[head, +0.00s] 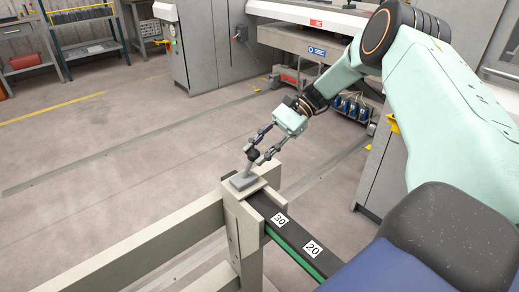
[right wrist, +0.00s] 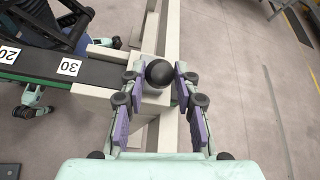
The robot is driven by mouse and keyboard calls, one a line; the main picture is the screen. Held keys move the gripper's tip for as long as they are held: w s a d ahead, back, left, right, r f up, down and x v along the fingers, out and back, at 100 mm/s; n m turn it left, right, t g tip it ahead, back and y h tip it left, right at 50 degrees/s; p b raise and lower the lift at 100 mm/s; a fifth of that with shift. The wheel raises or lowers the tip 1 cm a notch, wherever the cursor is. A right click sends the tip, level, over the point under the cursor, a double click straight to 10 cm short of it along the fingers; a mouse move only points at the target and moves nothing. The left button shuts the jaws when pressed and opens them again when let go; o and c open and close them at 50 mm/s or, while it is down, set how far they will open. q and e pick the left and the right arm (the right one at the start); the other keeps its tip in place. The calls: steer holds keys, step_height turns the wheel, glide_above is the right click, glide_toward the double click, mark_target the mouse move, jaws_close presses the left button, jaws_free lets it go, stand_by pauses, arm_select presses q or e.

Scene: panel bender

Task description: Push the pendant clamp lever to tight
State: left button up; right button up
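The pendant clamp lever is a short light stem with a black ball knob (head: 253,155), rising from a grey plate (head: 243,181) on the beige frame post. In the right wrist view the knob (right wrist: 159,73) sits between the fingers and hides the stem. My right gripper (head: 256,153) is at knob height, with one finger on each side of it. In the right wrist view its fingers (right wrist: 160,82) stand apart with narrow gaps beside the knob, so it looks open. My left gripper does not show in the head view.
A beige rail (head: 130,255) runs to the lower left from the post. A dark rail marked 30 and 20 (head: 296,232) with a green edge runs to the lower right. A machine (head: 300,38) and grey cabinet stand behind. The floor left of the post is clear.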

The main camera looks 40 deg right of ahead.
steer(key=o, duration=0.5)
steer(key=shift+d, duration=0.15)
steer(key=shift+c, duration=0.2)
steer(key=v, duration=1.2)
